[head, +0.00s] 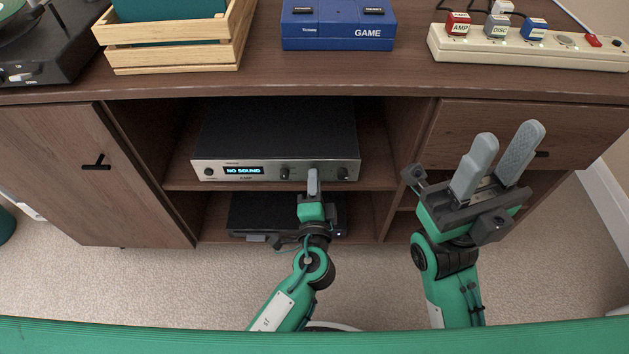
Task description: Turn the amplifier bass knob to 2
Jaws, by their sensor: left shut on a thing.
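The amplifier (277,130) is a black box with a silver front panel on the cabinet's upper shelf. Its display (243,170) reads "NO SOUND". One dark knob (285,173) shows just left of my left gripper (313,174), and another knob (342,173) shows to its right. My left gripper is shut at the front panel, on an amplifier knob hidden behind its fingers. The knob markings are too small to read, so I cannot tell its setting. My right gripper (508,140) is open and empty, in front of the right-hand drawer.
A black device (265,216) sits on the shelf below. The cabinet top holds a turntable (45,45), a wooden crate (175,55), a blue GAME console (338,28) and a power strip (470,48) with labelled plugs. The left door (90,175) and right drawer (575,130) flank the shelves.

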